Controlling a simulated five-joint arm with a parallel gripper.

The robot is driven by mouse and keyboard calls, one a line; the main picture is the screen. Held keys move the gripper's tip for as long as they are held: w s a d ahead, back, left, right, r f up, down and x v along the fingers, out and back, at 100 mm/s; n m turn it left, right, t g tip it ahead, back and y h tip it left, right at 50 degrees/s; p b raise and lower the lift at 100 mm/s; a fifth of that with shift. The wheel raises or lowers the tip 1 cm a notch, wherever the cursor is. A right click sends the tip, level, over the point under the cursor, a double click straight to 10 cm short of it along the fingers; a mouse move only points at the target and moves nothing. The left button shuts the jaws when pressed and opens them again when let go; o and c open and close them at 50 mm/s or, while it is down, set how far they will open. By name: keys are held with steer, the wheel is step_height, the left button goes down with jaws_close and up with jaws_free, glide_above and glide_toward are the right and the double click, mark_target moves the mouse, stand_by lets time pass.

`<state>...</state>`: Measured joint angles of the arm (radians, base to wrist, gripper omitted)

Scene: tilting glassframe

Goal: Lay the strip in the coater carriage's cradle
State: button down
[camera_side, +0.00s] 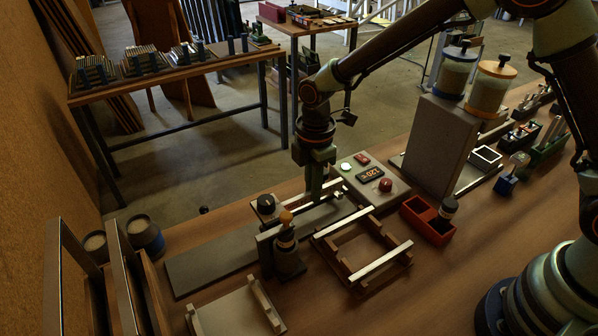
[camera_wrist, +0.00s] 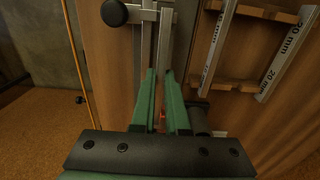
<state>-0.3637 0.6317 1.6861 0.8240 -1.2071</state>
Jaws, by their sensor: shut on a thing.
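My gripper (camera_side: 316,194) points down over the coater's track, behind the wooden rack. In the wrist view its green fingers (camera_wrist: 163,98) are close together and shut on a narrow pale metal strip (camera_wrist: 166,42), which runs up and away between them. The coater carriage (camera_side: 266,243) stands at the left of my gripper on the long grey bed (camera_side: 208,272). A black knob (camera_wrist: 114,12) shows at the top of the wrist view, left of the strip. The cradle is not clearly visible, and I cannot tell whether the strip touches it.
Red bins (camera_side: 428,221) lie to the right. Upright frames (camera_side: 122,265) stand at the left.

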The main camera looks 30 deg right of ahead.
steer(key=shift+f, duration=0.9)
steer(key=c, duration=0.8)
jaws_free()
steer(key=shift+c, duration=0.2)
step_height(320, 180, up, 11)
steer(key=shift+f, duration=0.15)
steer(key=shift+r, duration=0.7)
steer(key=shift+d, duration=0.1)
steer(key=s+d+r+m+t, duration=0.2)
steer(key=s+d+r+m, duration=0.2)
steer(key=s+d+m, duration=0.2)
steer(key=s+d+r+m+t, duration=0.3)
steer(key=s+d+r+m, duration=0.2)
steer(key=m, duration=0.7)
steer(key=s+d, duration=0.2)
steer(key=d, duration=0.2)
steer(key=shift+s+d+t, duration=0.25)
steer(key=shift+d+t, duration=0.05)
steer(key=shift+d, duration=0.1)
